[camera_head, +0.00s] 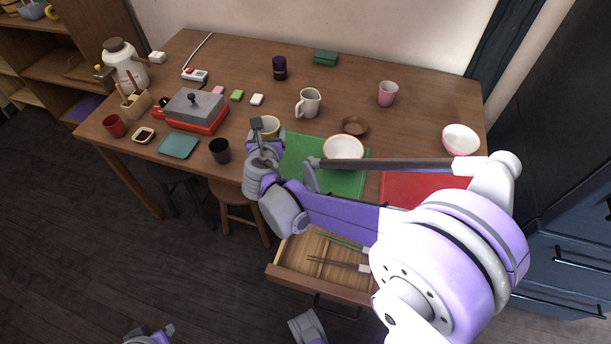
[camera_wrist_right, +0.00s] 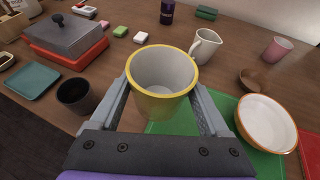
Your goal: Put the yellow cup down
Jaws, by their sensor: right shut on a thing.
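The yellow cup (camera_wrist_right: 160,103), with a pale inside, is upright between the fingers of my right gripper (camera_wrist_right: 162,84), which is shut on it. In the head view the cup (camera_head: 270,126) shows partly behind my right gripper (camera_head: 264,136), near the front of the wooden table (camera_head: 345,88). It is by the left edge of the green mat (camera_head: 300,150). The cup's base is hidden, so I cannot tell whether it touches the table. A purple and grey part at the bottom edge looks like my left gripper (camera_head: 150,334); its fingers are not clear.
A white bowl (camera_head: 343,147) is on the green mat, with a brown dish (camera_head: 355,126) behind. A black cup (camera_head: 220,151) and teal tray (camera_head: 178,146) stand left. A cream mug (camera_head: 308,102) is behind. A drawer (camera_head: 318,266) with chopsticks is open below.

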